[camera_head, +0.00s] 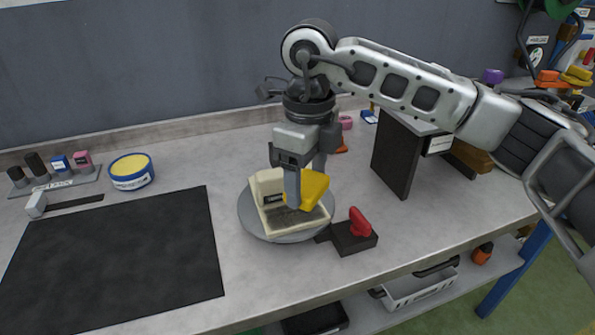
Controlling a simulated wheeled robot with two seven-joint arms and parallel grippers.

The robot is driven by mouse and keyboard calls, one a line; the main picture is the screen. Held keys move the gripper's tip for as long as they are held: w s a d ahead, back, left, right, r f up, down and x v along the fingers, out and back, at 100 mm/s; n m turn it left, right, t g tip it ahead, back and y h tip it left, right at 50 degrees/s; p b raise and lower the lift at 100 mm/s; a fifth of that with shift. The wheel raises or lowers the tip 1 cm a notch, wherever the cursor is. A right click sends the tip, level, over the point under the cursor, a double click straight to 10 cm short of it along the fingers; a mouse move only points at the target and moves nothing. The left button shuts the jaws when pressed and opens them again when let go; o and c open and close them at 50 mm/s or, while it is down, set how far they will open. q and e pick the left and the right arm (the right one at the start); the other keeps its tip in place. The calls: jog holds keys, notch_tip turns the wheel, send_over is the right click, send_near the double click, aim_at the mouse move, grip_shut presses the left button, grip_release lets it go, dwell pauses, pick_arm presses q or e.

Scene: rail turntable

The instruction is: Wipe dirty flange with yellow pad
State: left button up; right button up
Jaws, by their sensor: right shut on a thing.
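My right gripper (303,187) reaches down from above and is shut on the yellow pad (314,186). A cream L-shaped part (266,189) sits on a round grey turntable plate (251,222). It has an upright wall at the left back and a low flange (318,222) at the front, with a dark grimy patch (286,220). The pad is right over the flange, tilted. I cannot tell whether it touches the surface. The gripper finger hides part of the flange and wall. My left gripper is out of view.
A black block with a red handle (359,224) is beside the turntable at right. A dark upright panel (396,157) stands behind it. A black mat (115,258), a blue tub with yellow content (131,172) and a small rack (56,184) are at left.

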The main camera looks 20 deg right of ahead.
jog(key=m, duration=0.2)
jog(key=w+m, duration=0.1)
jog(key=m, duration=0.1)
jog(key=a+r+m+b, duration=0.1)
jog(key=m, duration=0.1)
jog(key=shift+w+r+m, duration=0.1)
jog(key=shift+w+m, duration=0.05)
jog(key=shift+m, duration=0.15)
jog(key=shift+w+m, duration=0.1)
jog(key=shift+m, duration=0.7)
jog(key=shift+f+b, duration=0.4)
jog(key=b, duration=0.3)
send_over(298, 219)
notch_tip(298, 219, down, 5)
jog(key=shift+a+r, duration=0.1)
jog(key=shift+f+b, duration=0.65)
jog(key=shift+b, duration=0.05)
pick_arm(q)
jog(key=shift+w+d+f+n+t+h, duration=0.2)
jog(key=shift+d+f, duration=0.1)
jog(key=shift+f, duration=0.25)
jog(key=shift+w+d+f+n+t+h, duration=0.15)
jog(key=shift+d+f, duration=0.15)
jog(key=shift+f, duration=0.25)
pick_arm(e)
jog(key=shift+f, duration=0.15)
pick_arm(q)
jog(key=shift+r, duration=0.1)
